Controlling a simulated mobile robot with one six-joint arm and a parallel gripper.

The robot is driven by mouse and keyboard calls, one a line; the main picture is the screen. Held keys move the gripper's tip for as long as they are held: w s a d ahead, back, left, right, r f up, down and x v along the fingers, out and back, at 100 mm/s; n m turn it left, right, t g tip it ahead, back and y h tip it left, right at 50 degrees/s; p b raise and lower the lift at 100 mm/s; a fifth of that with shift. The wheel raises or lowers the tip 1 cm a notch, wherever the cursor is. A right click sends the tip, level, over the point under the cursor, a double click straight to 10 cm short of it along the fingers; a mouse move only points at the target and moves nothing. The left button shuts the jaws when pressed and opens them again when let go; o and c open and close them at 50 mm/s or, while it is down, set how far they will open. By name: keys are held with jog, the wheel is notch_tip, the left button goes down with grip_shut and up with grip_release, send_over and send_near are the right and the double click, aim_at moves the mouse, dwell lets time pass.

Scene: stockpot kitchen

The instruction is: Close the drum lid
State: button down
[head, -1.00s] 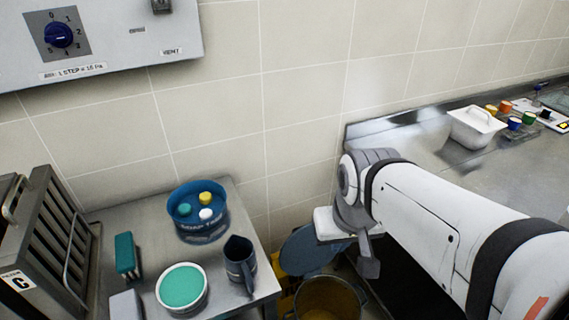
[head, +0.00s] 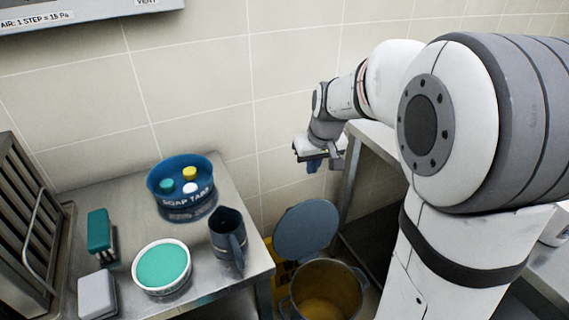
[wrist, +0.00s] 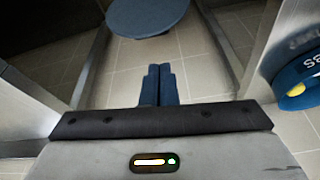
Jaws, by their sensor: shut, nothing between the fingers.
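The drum (head: 325,291) stands on the floor between the counters in the head view, open at the top with a yellowish inside. Its round blue lid (head: 307,229) stands raised and tilted at the far side of the drum's rim. My gripper (head: 313,166) is above and beyond the lid, apart from it, with fingers pointing down. In the wrist view, the blue fingers (wrist: 158,84) are together and empty. The lid (wrist: 147,14) shows at the top edge of that view, beyond the fingertips. The drum's opening is not visible there.
The left counter holds a blue soap tabs tub (head: 183,190), a dark jug (head: 228,240), a teal-filled bowl (head: 162,267) and brushes. The tub also shows in the wrist view (wrist: 295,85). A yellow object (head: 282,275) is beside the drum. A tiled wall is behind.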

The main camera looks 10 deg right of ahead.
jog(key=w+d+f+n+b, duration=0.15)
jog(key=w+f+b, duration=0.55)
jog(key=w+f, duration=1)
notch_tip(320, 180, down, 10)
jog(key=s+b, duration=0.1)
jog(key=shift+s+f+b, duration=0.15)
jog(key=shift+b, duration=0.15)
jog(key=shift+s+b, duration=0.15)
jog(key=shift+b, duration=0.15)
